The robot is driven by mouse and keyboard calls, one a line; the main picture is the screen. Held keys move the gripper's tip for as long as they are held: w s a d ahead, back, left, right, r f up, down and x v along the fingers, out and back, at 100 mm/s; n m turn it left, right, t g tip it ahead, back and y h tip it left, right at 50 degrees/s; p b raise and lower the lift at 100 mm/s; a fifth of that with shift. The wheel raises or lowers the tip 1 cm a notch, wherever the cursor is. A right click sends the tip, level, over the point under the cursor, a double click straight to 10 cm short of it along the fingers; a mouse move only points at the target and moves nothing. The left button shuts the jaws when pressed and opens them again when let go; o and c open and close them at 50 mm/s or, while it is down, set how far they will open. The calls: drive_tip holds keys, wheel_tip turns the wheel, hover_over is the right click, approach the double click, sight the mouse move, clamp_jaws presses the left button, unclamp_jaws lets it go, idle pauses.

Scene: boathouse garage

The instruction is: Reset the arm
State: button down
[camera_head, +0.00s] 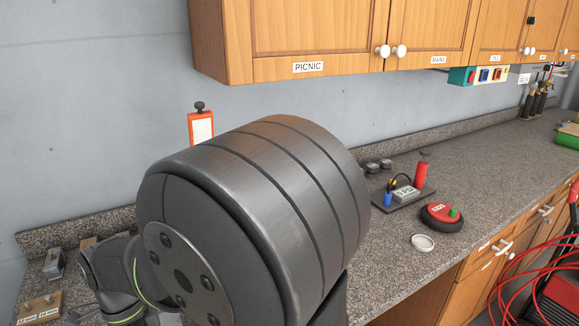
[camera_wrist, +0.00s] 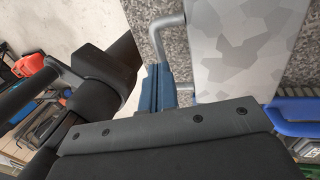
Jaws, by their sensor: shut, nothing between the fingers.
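In the wrist view, the dark bolted body of my gripper fills the bottom. The dark blue fingers of my gripper (camera_wrist: 157,84) show near the middle, shut with nothing held. They appear over the speckled worktop, close to a grey bar handle (camera_wrist: 160,36) beside a pale camouflage-patterned panel (camera_wrist: 243,45); I cannot tell whether they touch it. In the head view, my large dark arm link covers the centre and hides part of the counter. My fingers cannot be made out there.
The granite counter (camera_head: 485,160) holds a black board (camera_head: 408,200) with a red cylinder (camera_head: 421,171), a red round device (camera_head: 441,216) and a white ring (camera_head: 422,243). Small blocks (camera_head: 40,306) lie at lower left. Wooden cupboards (camera_head: 300,30) hang above. Red cable (camera_head: 515,280) lies lower right.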

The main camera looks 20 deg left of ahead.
drive_tip(key=v, duration=1.4)
drive_tip(key=s+d+f+n+t+y, duration=0.6)
drive_tip(key=s+d+f+n, duration=0.5)
drive_tip(key=n, duration=0.7)
drive_tip(key=shift+s+d+f, duration=0.15)
drive_tip(key=shift+s+d, duration=0.1)
drive_tip(key=shift+d, duration=0.3)
drive_tip(key=shift+s+d, duration=0.1)
drive_tip(key=shift+s, duration=0.05)
drive_tip(key=w+a+r+m+g+h, duration=0.1)
drive_tip(key=w+a+r+m+h, duration=0.2)
drive_tip(key=m, duration=0.6)
wheel_tip(320, 180, up, 2)
drive_tip(key=shift+w+a+r+h, duration=0.25)
drive_tip(key=shift+a+h, duration=0.25)
drive_tip(key=shift+a, duration=0.6)
